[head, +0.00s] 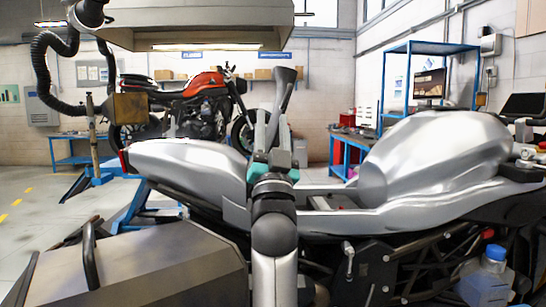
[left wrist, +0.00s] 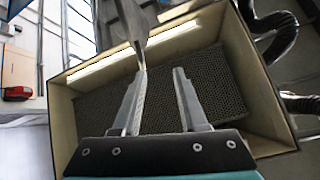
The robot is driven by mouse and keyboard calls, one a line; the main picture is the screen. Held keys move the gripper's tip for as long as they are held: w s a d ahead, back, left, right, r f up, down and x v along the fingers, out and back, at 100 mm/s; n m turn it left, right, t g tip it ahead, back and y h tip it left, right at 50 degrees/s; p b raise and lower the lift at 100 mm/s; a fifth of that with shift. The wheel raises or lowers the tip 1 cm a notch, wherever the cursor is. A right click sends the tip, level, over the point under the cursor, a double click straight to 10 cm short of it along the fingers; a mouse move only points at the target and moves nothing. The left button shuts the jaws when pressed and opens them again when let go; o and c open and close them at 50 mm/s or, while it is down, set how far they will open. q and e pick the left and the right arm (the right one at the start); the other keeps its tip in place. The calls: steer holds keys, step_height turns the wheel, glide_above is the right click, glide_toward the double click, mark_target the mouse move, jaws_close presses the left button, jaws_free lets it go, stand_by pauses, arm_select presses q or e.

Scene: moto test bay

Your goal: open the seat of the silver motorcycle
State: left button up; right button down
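The silver motorcycle (head: 430,160) stands across the foreground of the head view, tank at right and tail (head: 185,158) at left. A grey panel, which looks like its seat (head: 287,78), stands steeply upright above the middle of the bike. An uncovered recess (head: 335,202) shows between tail and tank. My left gripper (head: 270,112) points up in front of the seat's lower part. In the left wrist view, the gripper (left wrist: 161,72) has its fingers apart with nothing seen between them. The grey seat (left wrist: 130,20) narrows down to near the left fingertip; I cannot tell whether they touch. My right gripper is not visible.
An extraction hood (head: 200,38) hangs overhead; its inside (left wrist: 250,100) fills much of the wrist view. A red motorcycle (head: 205,90) and a blue shelf (head: 412,85) stand behind. A grey case (head: 130,265) is at lower left, a bottle (head: 487,275) at lower right.

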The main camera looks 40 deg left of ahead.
arm_select(q)
steer(key=v, duration=0.7)
steer(key=shift+b, duration=0.4)
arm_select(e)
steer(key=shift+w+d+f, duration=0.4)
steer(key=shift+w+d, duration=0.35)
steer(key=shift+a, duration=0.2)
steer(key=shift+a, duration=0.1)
